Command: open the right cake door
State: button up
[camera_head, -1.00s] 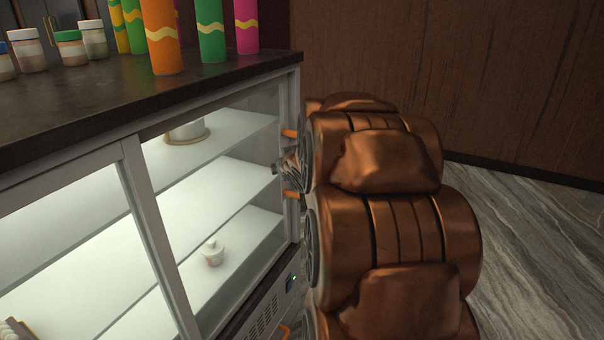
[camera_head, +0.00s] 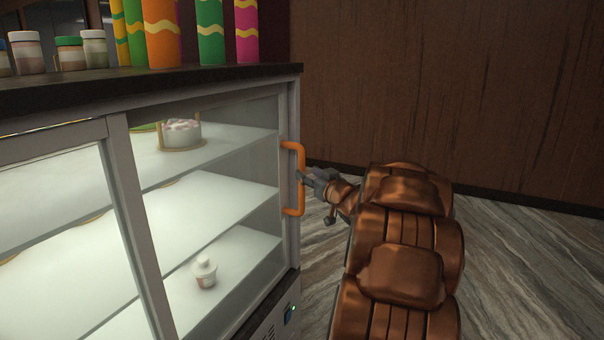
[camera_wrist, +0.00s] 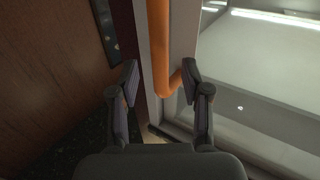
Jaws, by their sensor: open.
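The right cake door (camera_head: 215,190) of the glass display case is shut, with a grey frame. Its orange handle (camera_head: 295,178) is an upright bar on the door's right edge. My gripper (camera_head: 303,178) is at the handle's right side, about mid-height. In the wrist view the handle (camera_wrist: 160,50) runs down from the top and bends into the door frame at its lower end. My gripper (camera_wrist: 160,82) is open there, one finger on each side of the handle's lower part. Whether either finger touches the handle I cannot tell.
The dark counter top (camera_head: 130,86) holds jars (camera_head: 70,53) and coloured tubes (camera_head: 160,35). A white cake (camera_head: 181,134) and a small white pot (camera_head: 204,271) stand on shelves behind the glass. A wooden wall (camera_head: 450,90) stands behind; marble floor (camera_head: 520,260) lies open at the right.

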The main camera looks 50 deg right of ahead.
aim_at(303, 171)
jog(key=x, duration=0.4)
jog(key=shift+f+b, duration=0.2)
jog(key=shift+b, duration=0.1)
jog(key=shift+w+d+r, duration=0.15)
jog(key=shift+w, duration=0.35)
jog(key=shift+c, duration=0.3)
grip_shut()
